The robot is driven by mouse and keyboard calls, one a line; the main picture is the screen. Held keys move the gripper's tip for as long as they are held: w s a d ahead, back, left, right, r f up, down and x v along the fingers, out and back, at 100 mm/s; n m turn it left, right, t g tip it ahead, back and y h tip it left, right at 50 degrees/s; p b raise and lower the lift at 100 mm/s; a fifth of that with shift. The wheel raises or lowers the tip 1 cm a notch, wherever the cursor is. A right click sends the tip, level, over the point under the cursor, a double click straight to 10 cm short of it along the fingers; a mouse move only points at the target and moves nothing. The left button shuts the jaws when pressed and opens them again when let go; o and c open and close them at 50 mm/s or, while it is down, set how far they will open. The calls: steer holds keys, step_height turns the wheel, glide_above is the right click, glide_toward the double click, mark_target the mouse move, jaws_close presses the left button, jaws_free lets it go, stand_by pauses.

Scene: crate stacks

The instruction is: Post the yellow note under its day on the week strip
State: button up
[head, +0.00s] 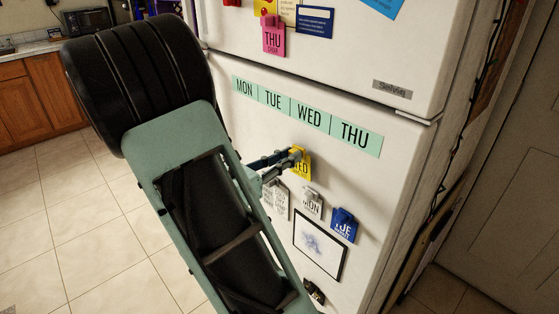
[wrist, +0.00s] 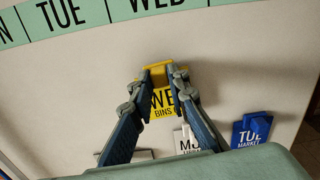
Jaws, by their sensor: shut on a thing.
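The yellow note (head: 302,166) reads WED, with BINS below it in the wrist view (wrist: 163,98). A yellow clip tops it. My gripper (head: 294,156) is shut on this clip, its two fingers on either side in the wrist view (wrist: 158,75). The mint week strip (head: 290,106) runs across the upper part of the lower fridge door, reading MON, TUE, WED, THU; part of it shows in the wrist view (wrist: 95,16). The note hangs below the strip, roughly under the WED cell. I cannot tell whether it touches the door.
Below are a pale note (head: 274,202), a white MON note (head: 312,204), a blue TUE note (head: 344,226) and a framed picture (head: 320,248). A pink THU note (head: 273,38) hangs on the upper door (head: 340,60).

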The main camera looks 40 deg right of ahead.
steer(key=shift+d, duration=0.35)
steer(key=shift+d+r+p, duration=0.1)
steer(key=shift+d+p, duration=0.2)
steer(key=shift+d, duration=0.05)
stand_by(1.5)
steer(key=o, duration=1)
steer(key=a, duration=0.2)
steer(key=a+p, duration=0.1)
steer(key=a, duration=0.1)
steer(key=a+p, duration=0.1)
steer(key=a, duration=0.2)
steer(key=shift+s, duration=0.25)
